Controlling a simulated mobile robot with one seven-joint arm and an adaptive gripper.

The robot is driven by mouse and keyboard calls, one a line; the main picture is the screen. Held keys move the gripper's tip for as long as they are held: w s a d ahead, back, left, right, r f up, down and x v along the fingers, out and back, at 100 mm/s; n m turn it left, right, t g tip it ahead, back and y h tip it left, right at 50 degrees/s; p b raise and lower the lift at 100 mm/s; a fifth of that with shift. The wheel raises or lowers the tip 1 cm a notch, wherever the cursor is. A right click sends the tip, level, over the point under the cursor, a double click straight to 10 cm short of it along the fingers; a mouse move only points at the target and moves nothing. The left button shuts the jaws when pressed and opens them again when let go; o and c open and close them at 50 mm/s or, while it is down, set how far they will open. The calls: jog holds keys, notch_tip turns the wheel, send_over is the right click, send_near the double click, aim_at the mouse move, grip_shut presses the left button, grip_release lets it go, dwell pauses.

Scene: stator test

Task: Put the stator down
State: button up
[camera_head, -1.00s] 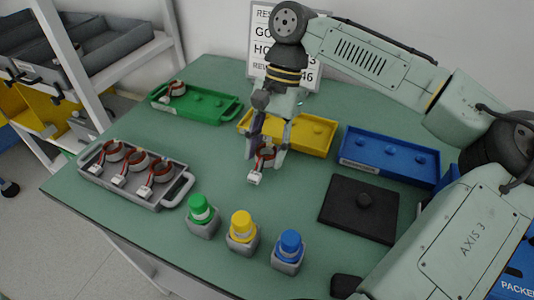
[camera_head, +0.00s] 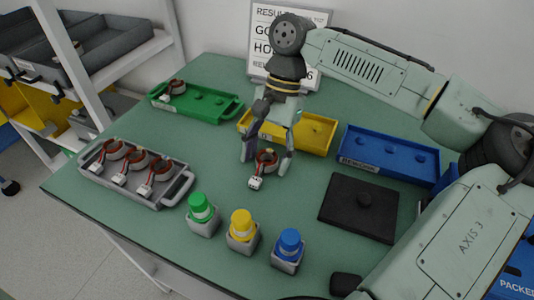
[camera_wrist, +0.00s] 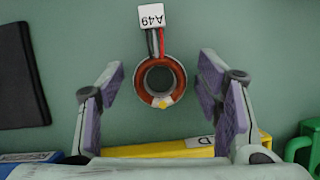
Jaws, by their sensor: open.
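A copper-red ring stator (camera_head: 266,158) with a white connector sits on the green table (camera_head: 222,165), in front of the yellow tray (camera_head: 318,134). In the wrist view the stator (camera_wrist: 161,80) lies flat, its tag reading A49, with red and black wires. My gripper (camera_head: 267,168) is open around it. In the wrist view the purple pads of my gripper (camera_wrist: 162,113) stand apart on both sides of the ring, with clear gaps and no contact.
A grey tray (camera_head: 180,190) with 3 stators stands at the left. A green tray (camera_head: 222,108) with one stator is at the back left. A blue tray (camera_head: 395,160) and black pad (camera_head: 340,212) are at the right. Green (camera_head: 201,208), yellow (camera_head: 241,225) and blue (camera_head: 289,241) capped buttons stand in front.

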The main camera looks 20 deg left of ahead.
jog(key=shift+r, duration=0.1)
jog(key=v, duration=1.2)
